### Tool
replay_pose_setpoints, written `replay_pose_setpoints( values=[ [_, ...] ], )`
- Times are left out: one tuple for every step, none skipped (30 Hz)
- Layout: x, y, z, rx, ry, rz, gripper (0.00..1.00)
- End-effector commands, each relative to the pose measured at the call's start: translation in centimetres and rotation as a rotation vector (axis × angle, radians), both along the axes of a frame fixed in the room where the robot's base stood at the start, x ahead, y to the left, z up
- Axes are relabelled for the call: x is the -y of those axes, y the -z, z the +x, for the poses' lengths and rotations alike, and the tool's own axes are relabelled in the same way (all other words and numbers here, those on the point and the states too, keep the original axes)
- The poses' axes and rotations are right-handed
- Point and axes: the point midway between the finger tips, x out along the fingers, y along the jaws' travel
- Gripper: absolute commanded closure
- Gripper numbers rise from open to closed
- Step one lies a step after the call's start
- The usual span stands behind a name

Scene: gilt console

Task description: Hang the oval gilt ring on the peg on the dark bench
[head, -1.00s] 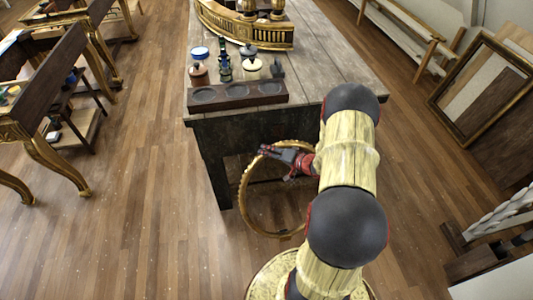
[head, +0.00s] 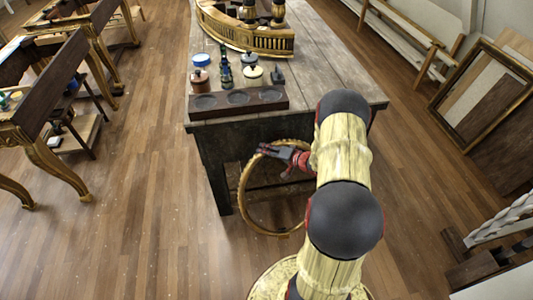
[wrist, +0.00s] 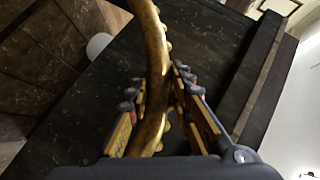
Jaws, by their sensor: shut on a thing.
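The oval gilt ring (head: 241,194) hangs from my gripper (head: 266,150) in front of the near end of the dark bench (head: 214,150). My gripper is shut on the ring's upper part, and the rest of the ring hangs below, clear of the bench top. In the wrist view the gilt band (wrist: 154,55) runs between the two fingers of my gripper (wrist: 160,95), with a dark surface behind it. I cannot make out the peg in either view; my arm covers the right part of the bench's near end.
A dark wooden block with round hollows (head: 238,103) lies along the bench's near edge. Behind it stand small jars (head: 252,75) and bottles, then a curved gilt piece (head: 245,38). Gilt-legged tables (head: 50,160) stand left, a gilt frame (head: 437,105) right. Floor at left is clear.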

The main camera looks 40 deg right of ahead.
Motion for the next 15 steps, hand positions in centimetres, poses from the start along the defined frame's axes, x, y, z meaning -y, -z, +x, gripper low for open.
replay_pose_setpoints(
  values=[
    [0.2, -0.1, 0.3, 0.002, -0.001, -0.001, 1.00],
    [0.2, -0.1, 0.4, 0.002, 0.000, -0.001, 1.00],
    [0.3, -0.1, 0.6, 0.002, 0.000, -0.001, 1.00],
    [0.4, -0.1, 0.7, 0.002, 0.000, -0.001, 1.00],
    [0.5, -0.1, 0.8, 0.002, 0.000, -0.001, 1.00],
    [0.6, -0.1, 1.0, 0.002, -0.001, -0.001, 1.00],
    [0.7, 0.0, 1.1, 0.002, 0.000, -0.001, 1.00],
    [0.7, 0.0, 1.3, 0.002, 0.000, -0.001, 1.00],
    [0.8, 0.0, 1.4, 0.001, 0.000, -0.001, 1.00],
    [0.9, 0.0, 1.5, 0.001, 0.000, -0.001, 1.00],
    [1.0, 0.0, 1.7, 0.001, 0.000, -0.001, 1.00],
    [1.1, 0.0, 1.8, 0.002, 0.000, -0.002, 1.00],
    [1.2, 0.0, 2.0, 0.002, 0.000, -0.002, 1.00],
    [1.3, 0.0, 2.1, 0.002, 0.000, -0.002, 1.00],
    [1.4, 0.0, 2.2, 0.002, 0.000, -0.002, 1.00]
  ],
)
